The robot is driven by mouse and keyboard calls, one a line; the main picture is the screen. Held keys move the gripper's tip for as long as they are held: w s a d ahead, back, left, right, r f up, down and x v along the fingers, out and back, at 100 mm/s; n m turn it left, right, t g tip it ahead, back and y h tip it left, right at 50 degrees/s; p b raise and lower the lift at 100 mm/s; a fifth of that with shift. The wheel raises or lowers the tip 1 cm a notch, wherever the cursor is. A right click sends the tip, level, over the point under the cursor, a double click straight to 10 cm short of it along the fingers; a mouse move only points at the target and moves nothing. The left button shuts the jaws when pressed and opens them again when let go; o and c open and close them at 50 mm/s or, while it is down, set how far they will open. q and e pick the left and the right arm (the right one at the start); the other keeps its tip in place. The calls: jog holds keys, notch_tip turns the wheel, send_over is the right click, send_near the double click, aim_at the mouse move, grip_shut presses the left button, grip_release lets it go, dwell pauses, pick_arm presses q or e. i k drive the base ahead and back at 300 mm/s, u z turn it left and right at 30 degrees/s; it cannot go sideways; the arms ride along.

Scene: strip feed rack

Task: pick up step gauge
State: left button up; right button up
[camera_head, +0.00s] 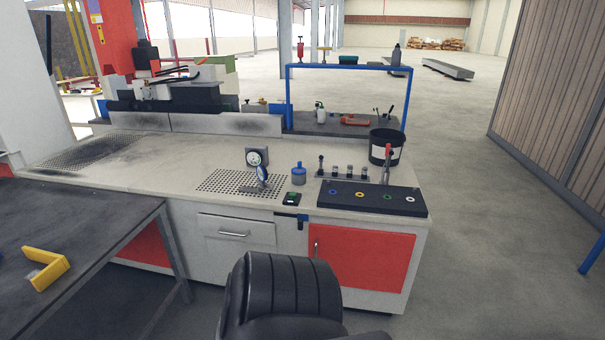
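I cannot tell for certain which object is the step gauge. A round dial gauge (257,157) in a grey housing stands on the white bench, behind the perforated area. A smaller blue-rimmed dial on a stand (262,174) is just in front of it. A yellow angled piece (47,269) lies on the dark table at the left. Neither of my grippers is in view.
The white bench (130,160) carries a blue bottle (298,175), a dark panel with coloured rings (345,198) and a black bucket (398,150). A blue-framed rack (289,95) rises behind. A black ribbed shape (285,300) fills the lower middle. Open floor (480,240) lies right.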

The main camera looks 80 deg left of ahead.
aim_at(262, 172)
jog(key=u, duration=0.3)
jog(key=i, duration=1.2)
jog(key=u, duration=1.5)
jog(key=i, duration=1)
jog(key=u, duration=1)
